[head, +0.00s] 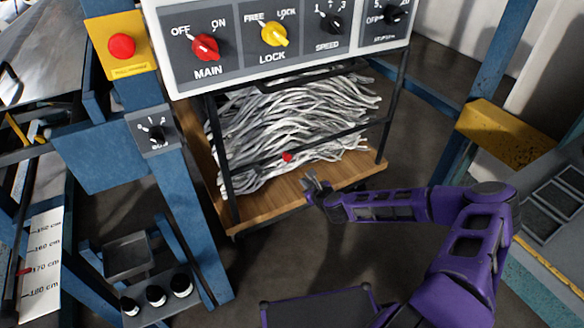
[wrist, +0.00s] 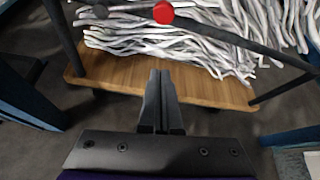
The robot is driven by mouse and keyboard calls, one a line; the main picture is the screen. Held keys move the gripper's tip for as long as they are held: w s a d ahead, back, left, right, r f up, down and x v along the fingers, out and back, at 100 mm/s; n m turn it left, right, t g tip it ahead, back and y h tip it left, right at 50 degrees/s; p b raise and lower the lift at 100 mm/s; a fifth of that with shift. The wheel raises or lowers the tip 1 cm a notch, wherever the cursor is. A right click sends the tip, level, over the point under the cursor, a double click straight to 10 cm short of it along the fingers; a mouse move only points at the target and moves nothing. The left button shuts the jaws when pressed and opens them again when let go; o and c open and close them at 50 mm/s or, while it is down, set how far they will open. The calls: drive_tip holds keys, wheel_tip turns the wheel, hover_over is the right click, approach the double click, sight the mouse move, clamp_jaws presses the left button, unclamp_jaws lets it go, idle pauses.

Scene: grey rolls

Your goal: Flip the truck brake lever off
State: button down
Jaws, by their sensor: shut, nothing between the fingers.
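The truck is a cart with a wooden deck (head: 290,204) and a black frame, loaded with grey-white strips (head: 290,125). A small red knob (head: 287,157), apparently the brake lever's end, shows against a black bar across the truck's front. In the wrist view the red knob (wrist: 163,12) is near the top edge; its lever's shape and position cannot be made out. My gripper (head: 311,182) is in front of the deck's edge, below and slightly right of the knob, and apart from it. In the wrist view my gripper (wrist: 160,74) is shut and empty, pointing toward the deck.
A control panel (head: 280,45) with red, yellow and black rotary switches stands above the truck. A blue post (head: 175,195) with a dial is left of it. A yellow block (head: 505,135) and grey machinery are at right. The black bar (wrist: 240,42) crosses in front of the strips.

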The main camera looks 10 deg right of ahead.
drive_tip(key=b+x, duration=0.2)
drive_tip(key=x, duration=0.8)
drive_tip(key=shift+w+a+r, duration=0.1)
drive_tip(key=shift+a+r, duration=0.15)
drive_tip(key=shift+r, duration=0.7)
drive_tip(key=shift+w+a+r, duration=0.1)
drive_tip(key=shift+a+r, duration=0.2)
drive_tip(key=shift+r, duration=0.65)
drive_tip(key=shift+s, duration=0.1)
drive_tip(key=shift+r+n+p, duration=0.3)
drive_tip(key=shift+r+p, duration=0.05)
drive_tip(key=shift+p, duration=0.15)
